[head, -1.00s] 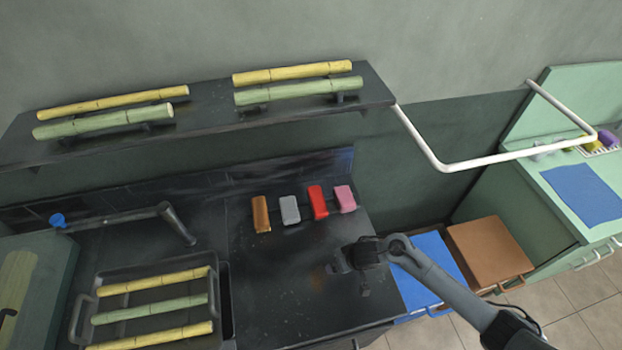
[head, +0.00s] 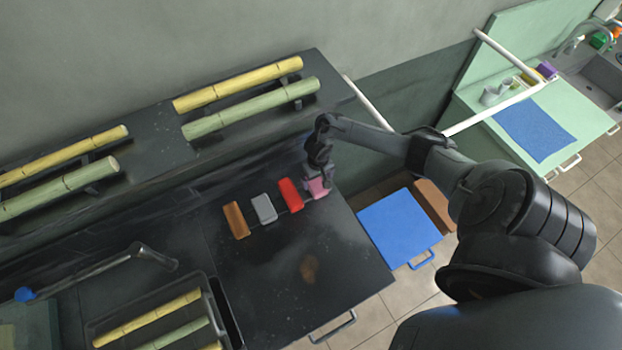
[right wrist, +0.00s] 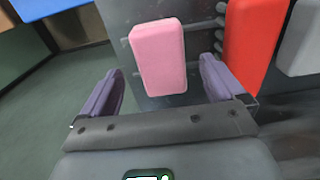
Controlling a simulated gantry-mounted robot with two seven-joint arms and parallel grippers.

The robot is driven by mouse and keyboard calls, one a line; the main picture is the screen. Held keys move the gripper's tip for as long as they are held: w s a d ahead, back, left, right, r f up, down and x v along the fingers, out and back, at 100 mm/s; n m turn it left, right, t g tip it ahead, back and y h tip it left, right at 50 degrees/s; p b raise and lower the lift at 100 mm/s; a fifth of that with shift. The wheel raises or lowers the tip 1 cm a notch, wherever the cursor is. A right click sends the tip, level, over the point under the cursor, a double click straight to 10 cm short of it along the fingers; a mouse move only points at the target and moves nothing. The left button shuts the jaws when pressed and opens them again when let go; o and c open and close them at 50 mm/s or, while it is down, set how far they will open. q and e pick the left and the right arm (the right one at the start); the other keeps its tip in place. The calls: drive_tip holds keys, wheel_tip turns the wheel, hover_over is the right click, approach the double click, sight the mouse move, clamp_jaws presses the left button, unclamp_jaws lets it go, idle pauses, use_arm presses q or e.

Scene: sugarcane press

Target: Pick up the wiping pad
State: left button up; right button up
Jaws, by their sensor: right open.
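Several block-shaped pads stand in a row at the back of the dark counter: brown (head: 236,220), grey (head: 264,208), red (head: 290,194) and pink (head: 318,188). My right gripper (head: 316,178) is over the pink pad at the right end of the row and hides part of it. In the right wrist view the gripper is open. The pink pad (right wrist: 159,56) appears ahead, between the lines of its two purple fingers, with gaps on both sides. The red pad (right wrist: 256,35) is just right of the right finger. My left gripper is out of view.
A shelf (head: 150,150) with cane stalks runs along the wall behind the pads. A tray (head: 97,328) with cane stands at front left, near a lever handle (head: 85,275). A brown stain (head: 309,268) marks the otherwise clear counter. A blue stool (head: 400,230) stands to the right.

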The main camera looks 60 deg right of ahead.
sight(317, 184)
drive_tip(key=f, duration=0.3)
drive_tip(key=shift+s+a+f+b, duration=0.15)
drive_tip(key=shift+s+a+b, duration=0.1)
drive_tip(key=shift+b, duration=0.15)
drive_tip(key=shift+d+f, duration=0.1)
drive_tip(key=shift+f, duration=0.4)
drive_tip(key=shift+w, duration=0.1)
drive_tip(key=c, duration=1)
drive_tip(key=shift+c, duration=0.2)
drive_tip(key=shift+r, duration=0.2)
